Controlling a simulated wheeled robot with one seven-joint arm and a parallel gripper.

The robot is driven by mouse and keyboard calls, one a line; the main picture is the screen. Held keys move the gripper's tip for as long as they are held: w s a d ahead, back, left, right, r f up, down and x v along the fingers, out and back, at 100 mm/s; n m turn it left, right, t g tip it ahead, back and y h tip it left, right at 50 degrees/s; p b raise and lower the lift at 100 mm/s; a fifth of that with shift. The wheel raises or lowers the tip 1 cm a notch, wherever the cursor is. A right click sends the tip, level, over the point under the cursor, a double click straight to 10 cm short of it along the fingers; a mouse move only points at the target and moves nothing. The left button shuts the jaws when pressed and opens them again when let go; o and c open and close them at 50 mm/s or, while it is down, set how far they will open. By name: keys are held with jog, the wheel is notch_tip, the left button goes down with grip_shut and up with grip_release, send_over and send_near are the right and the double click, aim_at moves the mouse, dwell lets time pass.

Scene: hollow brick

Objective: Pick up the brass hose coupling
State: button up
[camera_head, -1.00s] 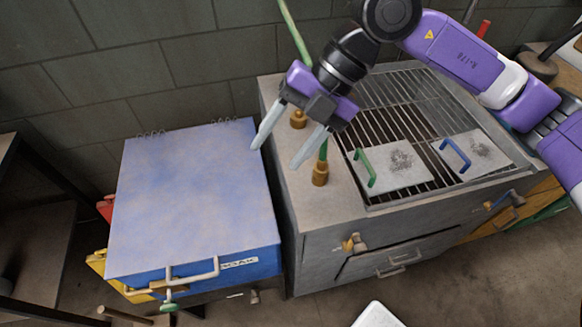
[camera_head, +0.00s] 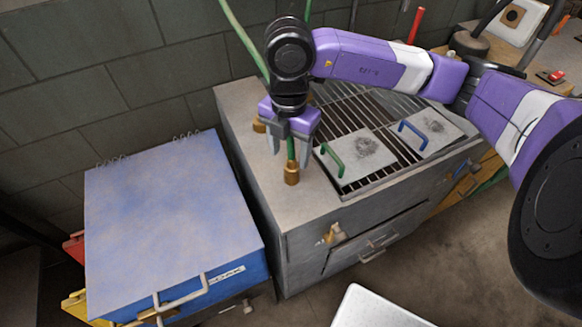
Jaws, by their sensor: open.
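A brass hose coupling (camera_head: 291,174) stands upright on the left end of the grey grill cabinet's top (camera_head: 258,172), with a green stem or hose rising from it. A second brass piece (camera_head: 259,125) sits farther back, partly hidden beside my gripper. My gripper (camera_head: 290,152) is open and points down, its fingers to either side of the green stem in the picture, with the front coupling just below the fingertips. Whether the stem lies between the fingers or behind them is hard to tell.
Two square plates with a green handle (camera_head: 332,160) and a blue handle (camera_head: 412,135) lie on the grill bars. A blue box (camera_head: 170,215) stands left of the cabinet. A green hose (camera_head: 240,35) rises along the block wall. A white panel (camera_head: 375,310) is at the bottom.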

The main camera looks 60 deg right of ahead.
aim_at(292, 158)
jog(key=shift+s+f+p, duration=0.15)
jog(key=shift+f, duration=0.85)
jog(key=shift+s+f+p, duration=0.1)
jog(key=shift+f+p, duration=0.05)
jog(key=shift+f, duration=0.8)
grip_shut()
